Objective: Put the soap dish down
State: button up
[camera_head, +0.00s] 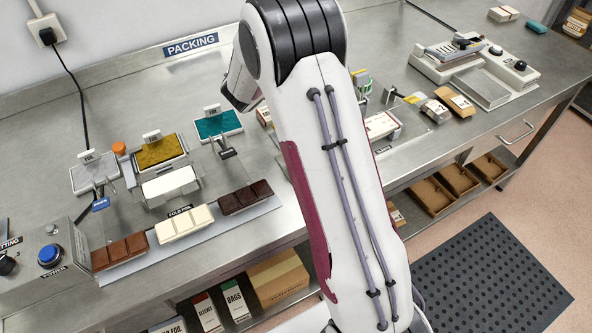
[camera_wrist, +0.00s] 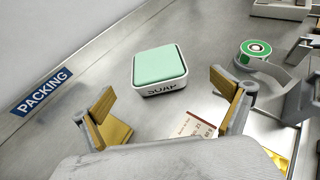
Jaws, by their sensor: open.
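The soap dish (camera_wrist: 160,86) is a small white block-shaped dish with a pale green top and dark lettering on its front side. In the wrist view it stands on the steel bench, upright and flat. My gripper (camera_wrist: 163,96) is open, its two tan-padded fingers spread wide. The dish lies beyond the fingertips, between their directions, and no finger appears to touch it. In the head view my arm hides both the dish and the gripper.
A green-and-white tape roll (camera_wrist: 256,48) in a grey holder stands right of the dish. A printed card (camera_wrist: 194,127) lies between the fingers, nearer me. The PACKING label (camera_wrist: 41,91) is at left. Chocolate bars (camera_head: 184,225) line the bench front. Bare steel surrounds the dish's left side.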

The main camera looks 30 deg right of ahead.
jog(key=s+a+r+m+g, duration=0.1)
jog(key=s+r+m, duration=0.35)
jog(key=s, duration=0.35)
jog(key=s+r+m+g+y, duration=0.1)
jog(key=s+r+m+g, duration=0.1)
jog(key=s+r+m, duration=0.45)
jog(key=s+a+r+m+g, duration=0.1)
jog(key=s+m, duration=0.3)
jog(key=s, duration=0.5)
jog(key=s+a+f+m+y, duration=0.1)
jog(key=s+a+m+y, duration=0.7)
jog(key=s+a, duration=1)
jog(key=s+m, duration=0.3)
jog(key=s, duration=0.1)
jog(key=shift+a+y, duration=0.3)
jog(key=shift+f, duration=0.1)
